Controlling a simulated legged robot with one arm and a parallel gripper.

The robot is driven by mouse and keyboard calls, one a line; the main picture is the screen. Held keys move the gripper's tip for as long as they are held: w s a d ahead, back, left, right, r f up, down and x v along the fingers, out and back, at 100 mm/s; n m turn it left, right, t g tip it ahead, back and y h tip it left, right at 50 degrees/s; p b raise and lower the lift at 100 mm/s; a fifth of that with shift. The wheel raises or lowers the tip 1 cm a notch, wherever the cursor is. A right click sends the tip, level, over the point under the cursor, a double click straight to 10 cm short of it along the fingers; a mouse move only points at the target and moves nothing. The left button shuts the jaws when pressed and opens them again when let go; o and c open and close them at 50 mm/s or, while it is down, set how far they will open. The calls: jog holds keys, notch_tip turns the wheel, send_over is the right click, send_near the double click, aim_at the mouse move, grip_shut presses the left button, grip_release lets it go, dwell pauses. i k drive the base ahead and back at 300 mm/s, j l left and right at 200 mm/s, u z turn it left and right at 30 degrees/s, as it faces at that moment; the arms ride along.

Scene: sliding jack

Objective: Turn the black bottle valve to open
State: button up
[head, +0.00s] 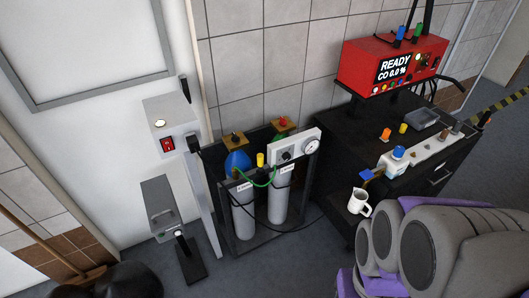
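The black bottle valve (235,135) is a small dark knob on a brass-coloured block, on top of a blue-shouldered bottle (238,163) in the dark rack. A red knob (283,119) sits on a similar block over the green-shouldered bottle (283,132) to its right. I cannot read from here how far the black valve is turned. Grey and purple links of my arm fill the lower right corner, well to the right of the rack. My gripper is not visible, and nothing of mine touches the valve.
In the rack, two white cylinders (243,215) and a gauge panel (296,148) stand in front of the bottles, with a green hose and black cable. A wall box (170,125) is at left. A dark cart (345,110) with a red analyser (390,62) and jug (360,203) stands at right.

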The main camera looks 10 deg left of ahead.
aim_at(235, 138)
jog(key=i+j, duration=1.05)
jog(key=i, duration=0.1)
